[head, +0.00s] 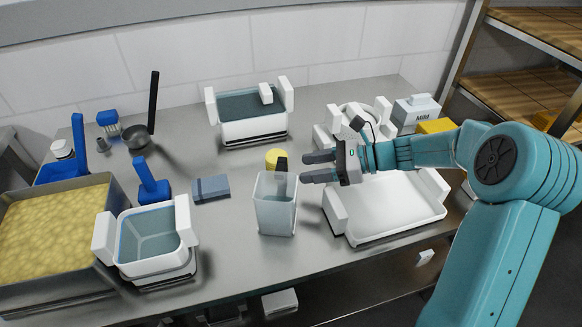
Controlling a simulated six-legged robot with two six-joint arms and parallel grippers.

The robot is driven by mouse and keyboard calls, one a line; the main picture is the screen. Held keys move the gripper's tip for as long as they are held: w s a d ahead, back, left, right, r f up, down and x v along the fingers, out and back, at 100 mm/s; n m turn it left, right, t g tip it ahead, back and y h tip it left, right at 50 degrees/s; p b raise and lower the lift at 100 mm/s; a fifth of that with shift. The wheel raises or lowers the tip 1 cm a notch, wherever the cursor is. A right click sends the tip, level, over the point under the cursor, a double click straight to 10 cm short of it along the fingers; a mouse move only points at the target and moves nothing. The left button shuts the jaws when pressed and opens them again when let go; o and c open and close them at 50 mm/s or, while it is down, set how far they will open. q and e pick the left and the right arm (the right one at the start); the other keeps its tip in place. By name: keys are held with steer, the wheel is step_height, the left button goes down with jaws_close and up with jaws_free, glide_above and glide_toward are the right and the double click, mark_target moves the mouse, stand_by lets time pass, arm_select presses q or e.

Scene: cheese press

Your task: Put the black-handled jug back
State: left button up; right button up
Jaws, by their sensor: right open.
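The black-handled jug (276,215) is a translucent, square-sided container standing upright on the steel table, near the middle of the head view. Its dark handle (281,165) rises at the back of its rim. My right gripper (306,168) comes in from the right and is open, with its fingers pointing left toward the handle. The fingertips are just right of the handle and look apart from it, though the exact gap in depth is hard to tell. My left gripper is not in view.
A white tray (398,215) lies right of the jug. A blue-grey block (211,189) and a white-handled tub (152,257) are to the left, beside a vat of yellow curds (50,236). Another tub (252,127) stands behind. A yellow round thing (275,155) sits close behind the jug.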

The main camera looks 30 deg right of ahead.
steer(key=v, duration=0.4)
steer(key=shift+s+d+r, duration=0.1)
steer(key=shift+s+d, duration=0.1)
steer(key=shift+s, duration=0.1)
stand_by(0.4)
